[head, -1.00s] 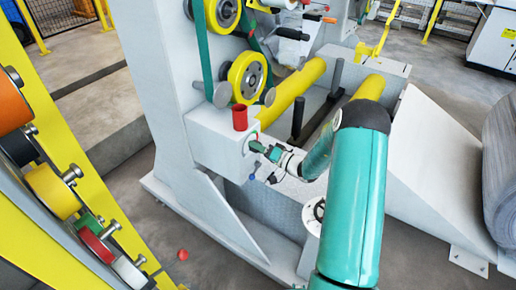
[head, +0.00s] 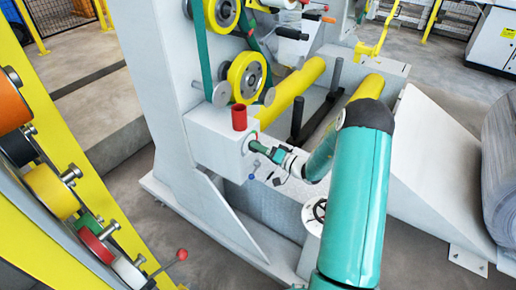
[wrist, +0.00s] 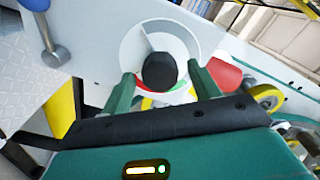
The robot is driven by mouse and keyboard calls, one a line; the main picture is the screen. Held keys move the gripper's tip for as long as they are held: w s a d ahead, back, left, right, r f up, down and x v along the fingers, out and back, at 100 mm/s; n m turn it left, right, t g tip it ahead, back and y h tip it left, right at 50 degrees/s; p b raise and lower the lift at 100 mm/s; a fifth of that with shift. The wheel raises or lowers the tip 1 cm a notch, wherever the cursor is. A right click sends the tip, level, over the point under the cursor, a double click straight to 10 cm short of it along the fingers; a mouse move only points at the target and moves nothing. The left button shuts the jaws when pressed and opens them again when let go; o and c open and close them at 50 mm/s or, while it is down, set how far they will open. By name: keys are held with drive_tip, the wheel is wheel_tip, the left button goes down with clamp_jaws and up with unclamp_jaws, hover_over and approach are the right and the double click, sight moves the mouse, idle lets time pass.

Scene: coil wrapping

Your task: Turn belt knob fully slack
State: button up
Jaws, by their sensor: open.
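The belt knob (wrist: 160,70) is black and sits in the middle of a round dial (wrist: 186,40) with white, grey, red and green parts. My gripper (wrist: 162,82) is open, with one green finger on each side of the knob. I cannot tell whether the fingers touch it. In the head view my gripper (head: 256,147) points at the front of the pale box under the yellow wheels. The knob is mostly hidden there behind the fingers.
A red cup-shaped part (head: 239,117) stands on the box, above my gripper. A blue-ended lever (wrist: 52,50) hangs beside the dial. Yellow wheels (head: 245,77) with a green belt are above. Yellow rollers (head: 300,87) lie behind my arm.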

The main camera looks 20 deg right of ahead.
drive_tip(key=v, duration=1.2)
drive_tip(key=shift+s, duration=0.1)
drive_tip(key=s+a+r+n+g, duration=0.3)
drive_tip(key=s+a+r+g, duration=0.3)
drive_tip(key=a, duration=0.4)
drive_tip(key=s+a+r+n+g, duration=0.25)
drive_tip(key=a+r+g, duration=0.35)
drive_tip(key=a+r, duration=0.3)
drive_tip(key=s+a+r+t+h, duration=0.1)
drive_tip(key=s+r+h, duration=0.4)
drive_tip(key=s, duration=0.2)
drive_tip(key=s+r+m+t+h, duration=0.1)
drive_tip(key=s+r+h, duration=0.4)
drive_tip(key=s, duration=0.3)
drive_tip(key=shift+s+a+t, duration=0.3)
drive_tip(key=shift+a, duration=0.1)
drive_tip(key=shift+s, duration=0.1)
